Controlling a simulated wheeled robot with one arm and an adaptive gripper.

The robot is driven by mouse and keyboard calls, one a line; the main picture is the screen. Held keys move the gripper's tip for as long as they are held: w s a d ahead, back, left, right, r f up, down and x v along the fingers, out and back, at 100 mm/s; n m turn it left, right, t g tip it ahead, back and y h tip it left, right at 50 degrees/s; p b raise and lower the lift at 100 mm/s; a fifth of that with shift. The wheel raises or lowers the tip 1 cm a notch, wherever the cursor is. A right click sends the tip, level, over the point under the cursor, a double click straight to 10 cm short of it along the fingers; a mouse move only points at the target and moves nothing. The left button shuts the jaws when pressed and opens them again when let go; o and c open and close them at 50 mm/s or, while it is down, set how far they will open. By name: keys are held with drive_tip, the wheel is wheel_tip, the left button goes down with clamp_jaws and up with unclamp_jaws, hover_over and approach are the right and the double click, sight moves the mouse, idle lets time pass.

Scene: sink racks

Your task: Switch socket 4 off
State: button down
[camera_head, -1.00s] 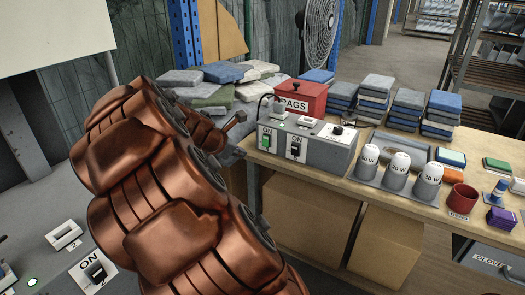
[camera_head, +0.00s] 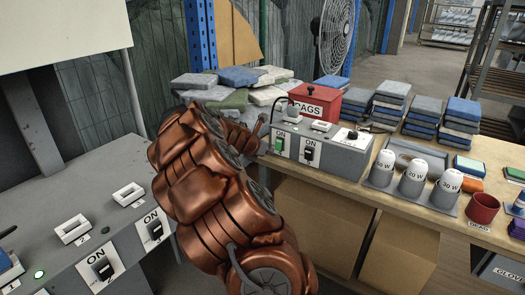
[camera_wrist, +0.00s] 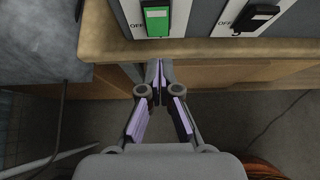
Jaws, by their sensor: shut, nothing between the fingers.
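A grey socket box (camera_head: 341,151) stands on the wooden bench, with a green rocker switch (camera_head: 279,141) and a black rocker switch (camera_head: 309,152) on its front. The panels read ON in the head view. In the wrist view the green rocker (camera_wrist: 157,20) and the black rocker (camera_wrist: 257,18) show at the top, with OFF lettering beside them.
The wooden bench edge (camera_wrist: 200,48) lies near my fingertips. A grey panel (camera_head: 60,185) at left carries more sockets and black switches (camera_head: 152,229). A red RAGS box (camera_head: 318,100), bulbs (camera_head: 414,165), a red cup (camera_head: 483,208) and stacked cloths stand near the socket box.

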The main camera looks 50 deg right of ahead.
sight(279, 149)
drive_tip(key=shift+d+f, duration=0.2)
drive_tip(key=shift+d, duration=0.6)
drive_tip(key=shift+d+f, duration=0.25)
drive_tip(key=shift+d, duration=0.55)
drive_tip(key=shift+d+f, duration=0.2)
drive_tip(key=shift+d, duration=0.6)
drive_tip(key=shift+b, duration=0.3)
